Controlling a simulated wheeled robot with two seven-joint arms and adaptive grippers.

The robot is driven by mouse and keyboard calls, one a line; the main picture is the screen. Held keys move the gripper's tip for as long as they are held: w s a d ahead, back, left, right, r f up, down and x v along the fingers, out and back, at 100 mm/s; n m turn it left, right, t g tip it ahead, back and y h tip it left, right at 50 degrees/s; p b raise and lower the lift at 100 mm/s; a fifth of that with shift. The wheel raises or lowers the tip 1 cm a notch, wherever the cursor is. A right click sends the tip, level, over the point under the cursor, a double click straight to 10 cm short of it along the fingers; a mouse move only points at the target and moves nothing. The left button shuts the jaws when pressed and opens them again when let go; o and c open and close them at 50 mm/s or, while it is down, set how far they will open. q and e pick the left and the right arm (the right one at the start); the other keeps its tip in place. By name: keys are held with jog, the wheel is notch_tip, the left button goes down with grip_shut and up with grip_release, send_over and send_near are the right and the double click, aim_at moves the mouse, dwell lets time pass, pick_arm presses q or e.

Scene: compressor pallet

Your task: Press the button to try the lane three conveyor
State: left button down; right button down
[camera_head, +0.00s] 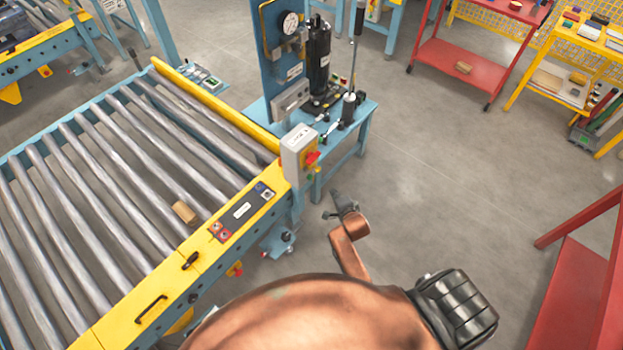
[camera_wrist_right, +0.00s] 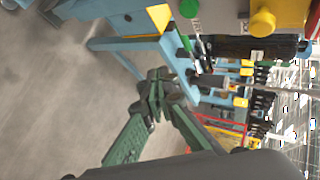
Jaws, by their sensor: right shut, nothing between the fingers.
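The roller conveyor (camera_head: 110,175) fills the left of the head view. Its yellow front rail carries a dark control strip (camera_head: 241,210) with red buttons (camera_head: 220,231) at one end and a small blue-and-white control (camera_head: 265,191) at the other. Any lane label is too small to read. My right gripper (camera_head: 340,203) is shut and empty, over the floor right of the box and apart from it. It also shows shut in the right wrist view (camera_wrist_right: 160,80). My left gripper is out of view.
A wooden block (camera_head: 185,212) lies on the rollers. A blue bench (camera_head: 362,110) with a gauge panel stands behind the box. In the wrist view, green (camera_wrist_right: 189,8) and yellow (camera_wrist_right: 263,22) knobs show at the top. The floor at right is clear towards red carts.

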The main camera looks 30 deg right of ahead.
aim_at(311, 178)
jog(key=w+a+b, duration=0.3)
jog(key=w+b, duration=0.1)
jog(key=w, duration=0.3)
jog(key=shift+w+a, duration=0.15)
jog(key=shift+w, duration=0.2)
dwell(1.2)
jog(key=shift+w+a, duration=0.15)
jog(key=shift+w, duration=0.25)
jog(key=shift+w+a, duration=0.2)
jog(key=shift+w, duration=0.3)
dwell(0.7)
jog(key=shift+s, duration=0.1)
dwell(0.3)
jog(key=shift+s+d+p, duration=0.35)
jog(key=shift+s+p, duration=0.3)
jog(key=shift+s, duration=0.15)
